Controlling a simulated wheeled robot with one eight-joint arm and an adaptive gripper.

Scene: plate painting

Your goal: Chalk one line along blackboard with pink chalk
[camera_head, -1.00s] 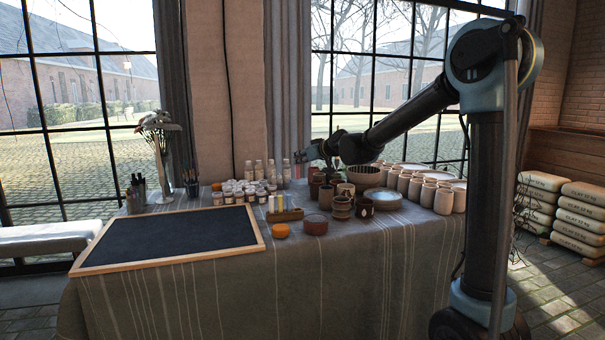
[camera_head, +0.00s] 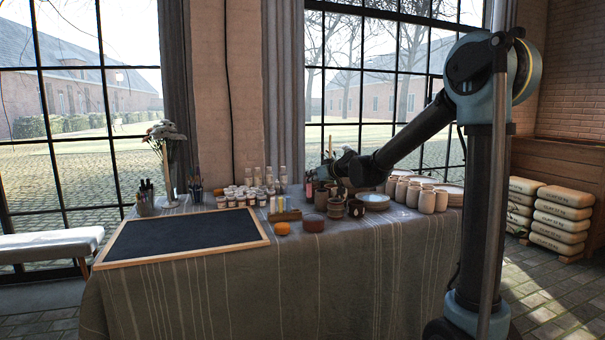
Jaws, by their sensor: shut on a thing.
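The blackboard (camera_head: 185,238) lies flat on the left part of the cloth-covered table, a dark panel in a light wood frame. No chalk mark shows on it. My gripper (camera_head: 310,180) is right of the board and behind the wooden chalk holder, among the pots at the back of the table. It is small and partly lost against the window and pots. It is shut on a thin pinkish stick, the pink chalk (camera_head: 309,188), which shows only faintly at its tips. Other pale chalks stand in the wooden holder (camera_head: 285,216).
Paint jars (camera_head: 240,196) and bottles stand behind the holder. Pots and cups (camera_head: 428,200) crowd the right. A flower vase (camera_head: 168,175) and brush cups stand behind the board.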

